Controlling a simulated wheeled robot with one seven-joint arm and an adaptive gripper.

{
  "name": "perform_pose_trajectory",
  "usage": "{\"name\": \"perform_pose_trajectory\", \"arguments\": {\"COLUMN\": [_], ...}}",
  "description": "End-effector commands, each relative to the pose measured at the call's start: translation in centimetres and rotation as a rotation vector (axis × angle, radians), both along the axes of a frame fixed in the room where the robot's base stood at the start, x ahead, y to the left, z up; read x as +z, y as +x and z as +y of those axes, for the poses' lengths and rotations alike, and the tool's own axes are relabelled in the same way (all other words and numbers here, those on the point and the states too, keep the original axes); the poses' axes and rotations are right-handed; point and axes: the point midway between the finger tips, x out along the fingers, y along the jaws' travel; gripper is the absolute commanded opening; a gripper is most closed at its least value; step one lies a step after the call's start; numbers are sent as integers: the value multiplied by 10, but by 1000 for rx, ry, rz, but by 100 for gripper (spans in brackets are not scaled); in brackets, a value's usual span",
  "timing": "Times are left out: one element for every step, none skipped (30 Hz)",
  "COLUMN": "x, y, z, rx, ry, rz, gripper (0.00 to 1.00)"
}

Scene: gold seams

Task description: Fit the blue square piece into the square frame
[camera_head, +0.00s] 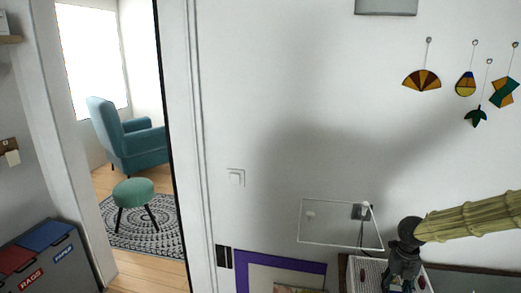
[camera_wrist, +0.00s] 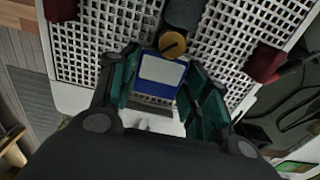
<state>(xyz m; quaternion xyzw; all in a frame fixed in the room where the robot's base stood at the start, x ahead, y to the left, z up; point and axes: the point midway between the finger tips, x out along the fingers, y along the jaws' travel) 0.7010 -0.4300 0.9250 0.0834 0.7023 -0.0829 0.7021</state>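A blue piece with a pale grey panel (camera_wrist: 152,92) shows between my fingertips in the wrist view. My gripper (camera_wrist: 158,84) has its two teal-padded fingers apart, one on each side of the blue piece. The piece's edges lie close to both pads, but I cannot tell whether they touch or grip it. In the head view my gripper (camera_head: 400,284) points down over the white grid tray (camera_head: 368,270), with a bit of blue at its tip. A purple-edged frame (camera_head: 277,260) shows partly at the bottom; I cannot tell whether it is the square frame.
The grid (camera_wrist: 113,28) has red blocks (camera_wrist: 264,63) at its sides. A round brown-yellow knob (camera_wrist: 172,44) stands just beyond the blue piece. A clear panel (camera_head: 338,224) stands behind the tray, left of my arm. Coloured ornaments (camera_head: 421,80) hang on the wall.

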Motion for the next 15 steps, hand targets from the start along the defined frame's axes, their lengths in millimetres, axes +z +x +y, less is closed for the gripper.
{"name": "perform_pose_trajectory", "arguments": {"x": [0,0,0,0,0,0,0,1,1,2,2,4,5,6,7], "y": [0,0,0,0,0,0,0,0,0,0,0,0,0,0,0], "z": [0,0,0,0,0,0,0,0,0,0,0,0,0,0,0], "rx": [0,0,0,0,0,0,0,0,0,0,0,0,0,0,0], "ry": [0,0,0,0,0,0,0,0,0,0,0,0,0,0,0], "rz": [0,0,0,0,0,0,0,0,0,0,0,0,0,0,0], "gripper": [33,31,31,31,31,28,28,28,28,28,28,28,28,28,28]}}
